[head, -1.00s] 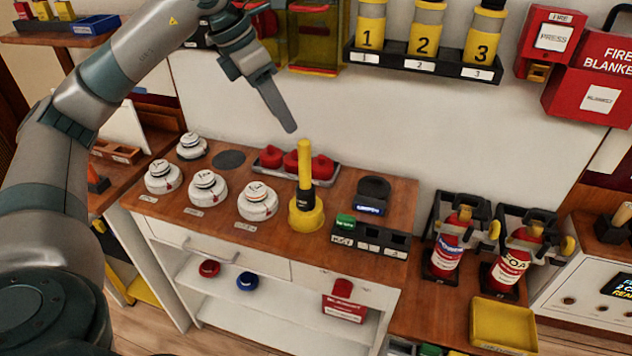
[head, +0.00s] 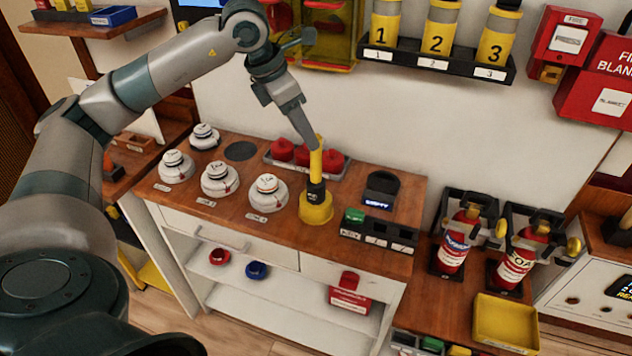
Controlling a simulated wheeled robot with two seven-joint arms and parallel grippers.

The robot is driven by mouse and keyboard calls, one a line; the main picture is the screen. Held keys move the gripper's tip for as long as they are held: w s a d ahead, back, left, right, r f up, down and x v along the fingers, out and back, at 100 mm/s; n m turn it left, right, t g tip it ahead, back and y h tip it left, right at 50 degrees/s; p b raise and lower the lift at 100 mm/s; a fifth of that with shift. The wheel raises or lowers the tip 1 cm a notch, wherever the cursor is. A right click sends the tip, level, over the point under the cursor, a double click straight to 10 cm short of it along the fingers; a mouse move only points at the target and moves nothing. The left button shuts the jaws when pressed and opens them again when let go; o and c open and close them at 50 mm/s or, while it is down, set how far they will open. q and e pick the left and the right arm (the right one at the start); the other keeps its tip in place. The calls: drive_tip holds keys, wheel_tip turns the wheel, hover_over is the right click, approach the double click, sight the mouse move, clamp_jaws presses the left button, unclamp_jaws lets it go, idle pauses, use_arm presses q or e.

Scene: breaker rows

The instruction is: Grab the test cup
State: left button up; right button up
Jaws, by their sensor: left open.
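The test cup (head: 316,209) looks like a yellow cup with a black collar and an upright yellow handle. It stands on the wooden bench top (head: 262,222), right of the white detectors. My left gripper (head: 311,142) comes down from above with its fingers at the top of the handle. It is open. The fingers overlap the handle's top in the picture, and I cannot tell whether they touch it. My right gripper is not in view.
White detectors (head: 220,179) stand left of the cup and red domes in a tray (head: 307,169) behind it. A black stand (head: 381,190) and a slotted block (head: 377,234) are to the right. Yellow canisters (head: 439,29) hang on the wall above.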

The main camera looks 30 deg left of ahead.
sight(321, 156)
use_arm(q)
drive_tip(key=shift+p+x, duration=0.65)
drive_tip(key=shift+x, duration=1.9)
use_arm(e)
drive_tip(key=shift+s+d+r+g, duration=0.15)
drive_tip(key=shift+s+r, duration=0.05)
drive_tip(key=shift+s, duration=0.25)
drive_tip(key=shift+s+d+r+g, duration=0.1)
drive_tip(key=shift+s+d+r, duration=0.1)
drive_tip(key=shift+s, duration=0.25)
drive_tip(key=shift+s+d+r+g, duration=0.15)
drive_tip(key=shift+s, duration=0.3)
use_arm(q)
drive_tip(key=shift+w, duration=0.1)
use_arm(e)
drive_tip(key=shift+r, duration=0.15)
use_arm(q)
drive_tip(key=p+x, duration=0.3)
drive_tip(key=x, duration=0.1)
drive_tip(key=shift+w+d, duration=0.1)
drive_tip(key=shift+w, duration=0.15)
drive_tip(key=shift+w+f, duration=0.15)
drive_tip(key=shift+f, duration=0.35)
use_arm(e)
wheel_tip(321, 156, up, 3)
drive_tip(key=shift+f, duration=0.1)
use_arm(q)
drive_tip(key=shift+r, duration=0.1)
clamp_jaws()
